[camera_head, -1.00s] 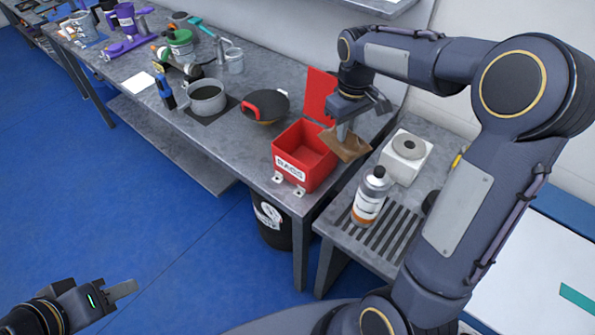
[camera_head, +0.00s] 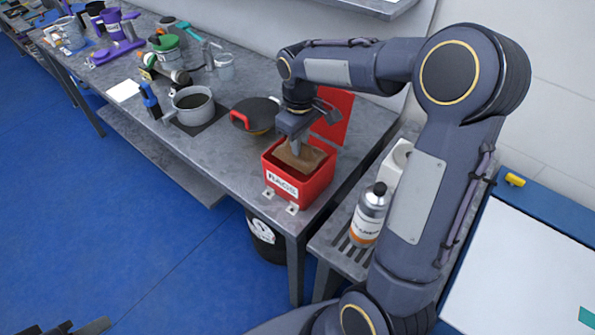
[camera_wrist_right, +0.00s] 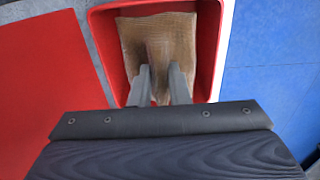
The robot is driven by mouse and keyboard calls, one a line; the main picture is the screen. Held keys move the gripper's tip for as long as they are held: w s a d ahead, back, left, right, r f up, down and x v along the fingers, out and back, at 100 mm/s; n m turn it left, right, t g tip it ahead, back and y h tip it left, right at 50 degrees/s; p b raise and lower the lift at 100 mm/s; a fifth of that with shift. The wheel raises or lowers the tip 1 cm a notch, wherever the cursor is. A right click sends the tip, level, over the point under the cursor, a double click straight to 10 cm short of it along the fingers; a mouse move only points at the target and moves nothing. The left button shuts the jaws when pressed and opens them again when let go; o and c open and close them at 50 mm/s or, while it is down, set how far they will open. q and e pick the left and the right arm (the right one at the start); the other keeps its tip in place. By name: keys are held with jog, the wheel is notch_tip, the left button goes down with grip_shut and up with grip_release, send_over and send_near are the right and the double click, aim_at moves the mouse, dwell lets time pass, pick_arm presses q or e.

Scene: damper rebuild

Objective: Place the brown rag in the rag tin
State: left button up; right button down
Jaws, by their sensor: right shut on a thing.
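The brown rag (camera_head: 299,155) is at the mouth of the red rag tin (camera_head: 318,184), inside its rim as seen from above. The tin is labelled RAGS and its red lid (camera_head: 333,118) stands open behind. My right gripper (camera_head: 298,150) is shut on the rag, pointing down into the tin. In the right wrist view the rag (camera_wrist_right: 158,42) spreads between the walls of the tin (camera_wrist_right: 104,45), with the fingertips (camera_wrist_right: 160,92) pinching it. How far the rag is above the tin's floor is hidden. My left gripper (camera_head: 85,328) shows only partly at the bottom left edge.
A pan with a red handle (camera_head: 255,114) and a grey pot (camera_head: 191,103) stand left of the tin on the metal bench. A bottle (camera_head: 369,213) stands on the lower slatted surface to the right, near a white block (camera_head: 394,165).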

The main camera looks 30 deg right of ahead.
notch_tip(320, 180, down, 11)
jog(key=shift+r+p, duration=0.1)
jog(key=shift+p, duration=0.2)
jog(key=shift+f, duration=0.3)
jog(key=c, duration=1.4)
grip_release()
jog(key=shift+r, duration=0.1)
jog(key=shift+o, duration=0.2)
